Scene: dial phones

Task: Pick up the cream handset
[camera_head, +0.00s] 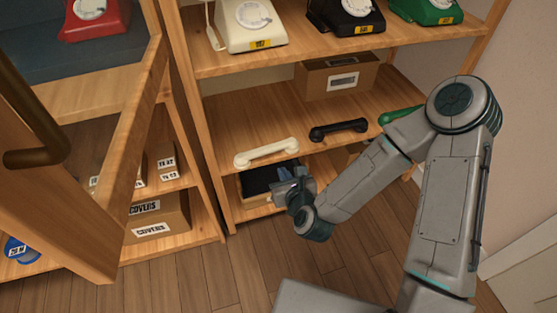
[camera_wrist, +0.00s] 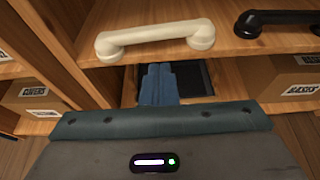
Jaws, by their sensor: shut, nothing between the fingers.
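The cream handset (camera_head: 266,152) lies on the middle shelf (camera_head: 245,110) near its front edge, left of a black handset (camera_head: 338,130). In the wrist view the cream handset (camera_wrist: 155,38) spans the upper middle, just beyond my fingertips. My gripper (camera_head: 284,176) is in front of the shelf edge, below and slightly right of the cream handset, apart from it. In the wrist view my gripper's blue fingers (camera_wrist: 158,80) are together with nothing between them.
A green handset (camera_head: 398,114) lies right of the black one, partly behind my arm. Cream (camera_head: 249,22), black (camera_head: 346,14) and green (camera_head: 428,10) phones stand on the shelf above. A cardboard box (camera_head: 338,76) sits behind the handsets. An open wooden-framed door (camera_head: 130,150) stands at the left.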

